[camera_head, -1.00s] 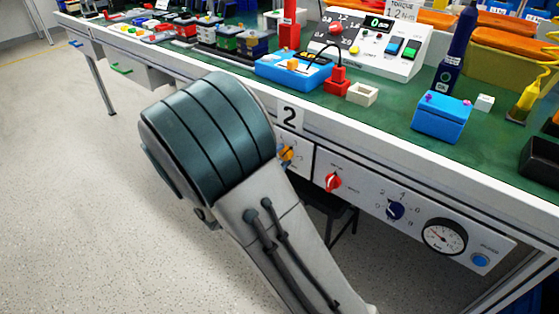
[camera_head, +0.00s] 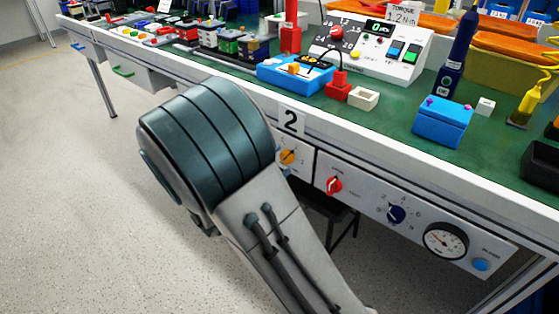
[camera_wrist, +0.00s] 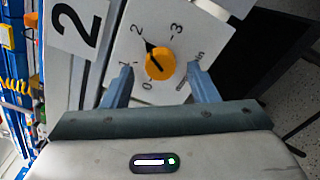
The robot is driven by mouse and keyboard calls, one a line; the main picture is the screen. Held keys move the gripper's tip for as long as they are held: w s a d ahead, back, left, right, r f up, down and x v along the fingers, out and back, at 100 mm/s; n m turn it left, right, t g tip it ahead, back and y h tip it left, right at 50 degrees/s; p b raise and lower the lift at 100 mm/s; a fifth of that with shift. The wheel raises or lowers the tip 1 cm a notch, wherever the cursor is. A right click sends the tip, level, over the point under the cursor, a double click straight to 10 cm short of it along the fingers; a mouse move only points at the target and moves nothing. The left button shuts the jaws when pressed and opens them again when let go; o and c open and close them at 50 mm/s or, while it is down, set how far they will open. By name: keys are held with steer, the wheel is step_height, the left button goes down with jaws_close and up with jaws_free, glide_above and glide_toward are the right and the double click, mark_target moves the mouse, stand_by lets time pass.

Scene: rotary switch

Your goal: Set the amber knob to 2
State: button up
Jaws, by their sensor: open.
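The amber knob (camera_wrist: 160,64) is on a white panel with a printed dial. In the wrist view its dark pointer points up and left, toward the printed 2. In the head view the amber knob (camera_head: 288,157) shows just right of my arm. My gripper (camera_wrist: 160,70) is open, with one blue finger on each side of the knob. Gaps show between the fingers and the knob, so it is not gripped. In the head view my arm hides most of the gripper.
A card marked 2 (camera_head: 290,119) is on the bench edge above the knob. To the right are a red knob (camera_head: 334,186), a dark blue knob (camera_head: 396,214), a round gauge (camera_head: 445,239) and a blue button (camera_head: 481,264). The bench top (camera_head: 390,125) overhangs the panel.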

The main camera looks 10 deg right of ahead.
steer(key=p+v, duration=0.3)
steer(key=v, duration=0.9)
steer(key=shift+s+a, duration=0.2)
steer(key=shift+a, duration=0.15)
steer(key=s+d+r+m+g+y+p, duration=0.2)
steer(key=s+d+r+m+g+p, duration=0.2)
steer(key=d+r+g+p, duration=0.3)
steer(key=s+d+r+m+g+y+p, duration=0.3)
steer(key=s+d+r+g+p, duration=0.15)
steer(key=r+p, duration=0.45)
steer(key=s+r+m+t+y+p, duration=0.2)
steer(key=r+m+y+p, duration=0.1)
steer(key=r+p, duration=0.5)
steer(key=s+r+m+t+y+p, duration=0.1)
steer(key=r+y+p, duration=0.5)
steer(key=r, duration=0.8)
steer(key=s+m+p, duration=0.1)
steer(key=m+p, duration=0.1)
steer(key=shift+s+r+t+y+p, duration=0.15)
steer(key=shift+r+t+y+p, duration=0.15)
steer(key=shift+t+p, duration=0.1)
steer(key=shift+f, duration=0.1)
